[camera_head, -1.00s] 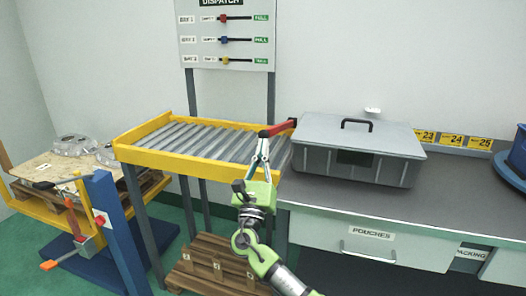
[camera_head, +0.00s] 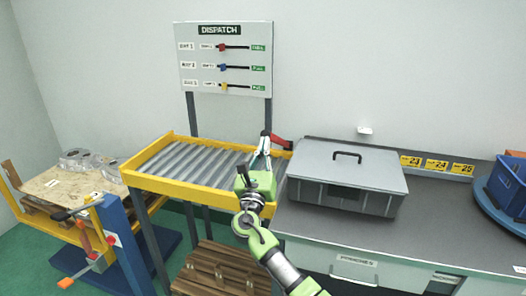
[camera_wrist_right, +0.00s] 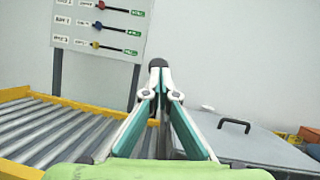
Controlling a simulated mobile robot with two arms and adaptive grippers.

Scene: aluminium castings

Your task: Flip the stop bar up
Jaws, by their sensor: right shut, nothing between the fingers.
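The red stop bar (camera_head: 281,142) is at the right end of the roller conveyor (camera_head: 150,184), beside the grey lidded box. It is tilted, with its left end higher than its right end. My right gripper (camera_head: 265,138) is shut and empty, with its fingertips at the bar's left end. I cannot tell whether they touch it. In the wrist view the right gripper's fingers (camera_wrist_right: 158,68) meet at a dark tip, and the bar is mostly hidden behind them. My left gripper is not in view.
The grey box (camera_head: 347,175) stands on the workbench (camera_head: 310,228) just right of the bar. The dispatch board (camera_head: 222,60) rises behind the conveyor. A blue bin (camera_head: 508,185) is at the far right. The conveyor rollers are clear.

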